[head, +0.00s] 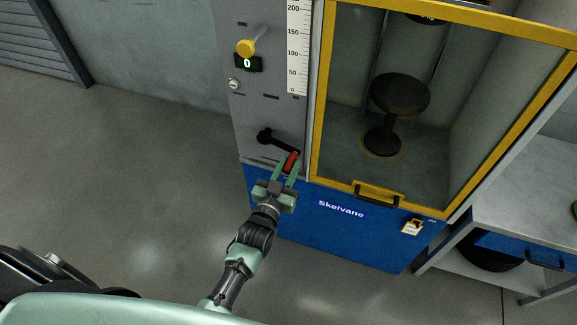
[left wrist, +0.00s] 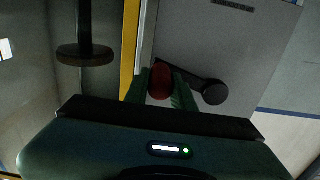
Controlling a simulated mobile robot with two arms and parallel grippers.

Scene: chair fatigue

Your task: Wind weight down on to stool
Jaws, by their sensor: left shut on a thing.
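My left gripper (head: 287,168) is shut on the red handle (head: 291,161) of a black crank (head: 272,138) on the front of the grey panel. In the left wrist view the red handle (left wrist: 160,82) sits between the green fingers, with the crank arm (left wrist: 200,86) running right to its dark hub. The black stool (head: 399,95) stands upright on the cabinet floor behind the yellow-framed door. The weight (head: 427,18) seems to be the dark disc at the top edge of the head view, above the stool and only partly visible. My right gripper is not in view.
The panel has a scale (head: 297,50), a yellow knob (head: 246,47) and a display (head: 247,64) reading 0. The door has a black handle (head: 377,195), with a padlock-like tag (head: 412,227) below right. A grey bench (head: 530,190) stands at right. The floor at left is clear.

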